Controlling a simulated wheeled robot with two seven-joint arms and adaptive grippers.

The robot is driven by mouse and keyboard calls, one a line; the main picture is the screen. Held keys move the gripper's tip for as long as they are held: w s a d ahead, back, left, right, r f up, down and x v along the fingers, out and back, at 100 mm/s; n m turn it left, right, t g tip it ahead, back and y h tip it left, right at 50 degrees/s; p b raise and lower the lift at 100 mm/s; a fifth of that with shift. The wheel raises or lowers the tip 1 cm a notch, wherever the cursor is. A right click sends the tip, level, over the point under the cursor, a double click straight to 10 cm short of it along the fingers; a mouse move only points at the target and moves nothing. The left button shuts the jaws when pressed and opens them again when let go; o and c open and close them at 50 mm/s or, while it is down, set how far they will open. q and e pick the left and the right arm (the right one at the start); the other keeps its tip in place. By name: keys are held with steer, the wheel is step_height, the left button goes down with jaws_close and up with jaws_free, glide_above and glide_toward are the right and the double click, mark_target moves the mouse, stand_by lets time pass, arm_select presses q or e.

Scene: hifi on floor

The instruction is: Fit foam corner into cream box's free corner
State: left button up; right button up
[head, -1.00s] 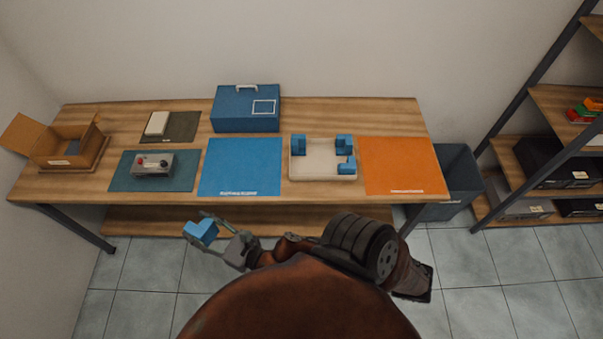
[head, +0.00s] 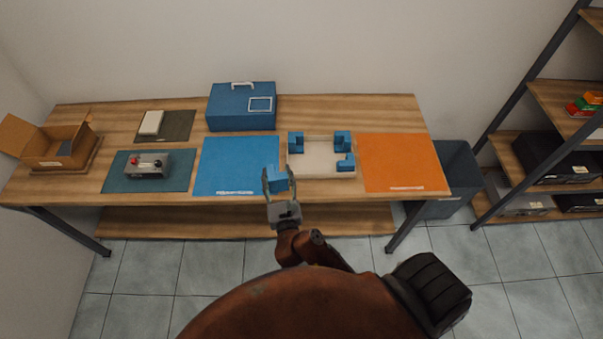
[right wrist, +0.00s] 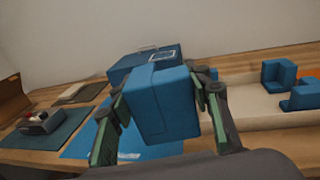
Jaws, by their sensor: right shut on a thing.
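My right gripper (head: 276,184) is shut on a blue foam corner (head: 278,177), held up near the table's front edge, left of the cream box. In the right wrist view the foam corner (right wrist: 158,103) sits between the two fingers. The cream box (head: 315,160) is a shallow open tray on the table. Blue foam corners stand in its back left (head: 296,142), back right (head: 342,141) and front right (head: 346,162) corners. Its front left corner shows no foam. The cream box shows partly at the right of the wrist view (right wrist: 248,101). My left gripper is not in view.
A blue mat (head: 238,165) lies left of the box and an orange mat (head: 401,162) right of it. Behind stands a blue case (head: 241,108) with a handle. A grey device (head: 148,166) and an open cardboard box (head: 52,146) are further left.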

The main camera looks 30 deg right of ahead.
steer(key=w+m+g+h, duration=0.1)
steer(key=w+h, duration=0.1)
steer(key=shift+w+f+m+b, duration=0.15)
steer(key=shift+w+m+b, duration=0.15)
steer(key=shift+w+b, duration=0.05)
steer(key=shift+w+d+h, duration=0.25)
steer(key=shift+h, duration=0.05)
steer(key=w+d+f, duration=0.1)
steer(key=d+f, duration=0.2)
steer(key=d, duration=0.1)
steer(key=w+d+f+b, duration=0.1)
steer(key=w+d+f, duration=0.1)
steer(key=d+f, duration=0.1)
steer(key=w+d+f, duration=0.2)
steer(key=d+f, duration=0.1)
steer(key=d, duration=0.1)
steer(key=shift+w+d, duration=0.2)
steer(key=shift+d, duration=0.2)
steer(key=f, duration=0.1)
steer(key=f+b, duration=0.1)
steer(key=f, duration=0.2)
steer(key=shift+w+d+b, duration=0.15)
steer(key=shift+d+b, duration=0.15)
steer(key=shift+d, duration=0.05)
steer(key=shift+c, duration=0.3)
steer(key=shift+r, duration=0.1)
steer(key=shift+a, duration=0.1)
steer(key=o, duration=1)
